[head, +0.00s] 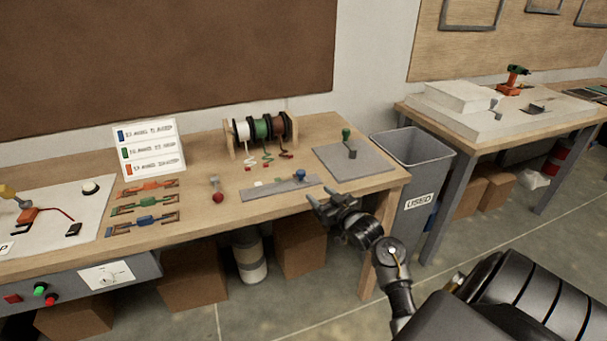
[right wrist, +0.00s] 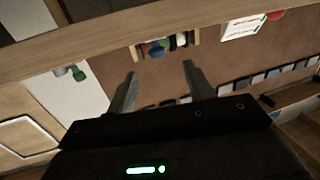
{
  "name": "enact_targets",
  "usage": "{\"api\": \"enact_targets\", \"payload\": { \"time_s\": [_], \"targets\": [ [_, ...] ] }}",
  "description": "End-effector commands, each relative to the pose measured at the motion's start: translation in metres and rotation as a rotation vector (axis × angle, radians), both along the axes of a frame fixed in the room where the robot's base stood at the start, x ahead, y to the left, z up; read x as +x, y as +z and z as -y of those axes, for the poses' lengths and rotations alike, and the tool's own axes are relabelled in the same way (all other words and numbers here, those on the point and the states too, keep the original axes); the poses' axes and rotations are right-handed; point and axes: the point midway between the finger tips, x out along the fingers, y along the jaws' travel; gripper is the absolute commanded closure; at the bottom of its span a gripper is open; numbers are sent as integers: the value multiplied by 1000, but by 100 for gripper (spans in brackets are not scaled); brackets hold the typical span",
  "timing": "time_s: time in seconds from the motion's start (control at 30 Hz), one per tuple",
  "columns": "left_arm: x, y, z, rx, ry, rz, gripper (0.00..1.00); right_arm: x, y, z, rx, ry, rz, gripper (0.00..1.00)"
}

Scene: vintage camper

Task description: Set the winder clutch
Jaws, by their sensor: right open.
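No part in view is labelled as the winder clutch, so I cannot tell which control it is. A lever with a green knob (head: 347,134) stands on a grey plate (head: 369,166) at the bench's right end. A blue knob (head: 300,175) sits on a flat grey strip (head: 262,192) near the front. A small lever with a red ball (head: 218,197) is left of the strip. My right gripper (head: 322,203) is open and empty by the bench's front edge, apart from these controls. Its spread fingers show in the right wrist view (right wrist: 160,70). My left gripper is not in view.
Wire spools (head: 263,129) stand on a rack at the back. A sign (head: 149,147) and coloured parts (head: 145,207) are at the left. A control panel (head: 82,283) hangs below the bench's left side. A grey bin (head: 412,165) stands between this bench and another.

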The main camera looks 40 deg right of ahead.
Motion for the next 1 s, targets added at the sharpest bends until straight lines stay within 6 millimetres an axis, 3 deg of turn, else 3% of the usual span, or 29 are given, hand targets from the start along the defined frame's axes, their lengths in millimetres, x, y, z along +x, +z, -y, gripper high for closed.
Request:
{"api": "enact_targets", "payload": {
  "time_s": [0.1, 0.37, 0.8, 1.0],
  "targets": [
    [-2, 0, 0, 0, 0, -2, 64, 4, 10, 9, 16, 2, 50, 48],
    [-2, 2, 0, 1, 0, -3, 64, 14, 13, 11, 19, 3, 60, 48],
    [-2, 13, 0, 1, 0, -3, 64, 89, 13, 20, 21, 2, 58, 48],
    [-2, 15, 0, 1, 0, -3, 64, 108, 12, 22, 18, 1, 56, 48]
  ]
}}
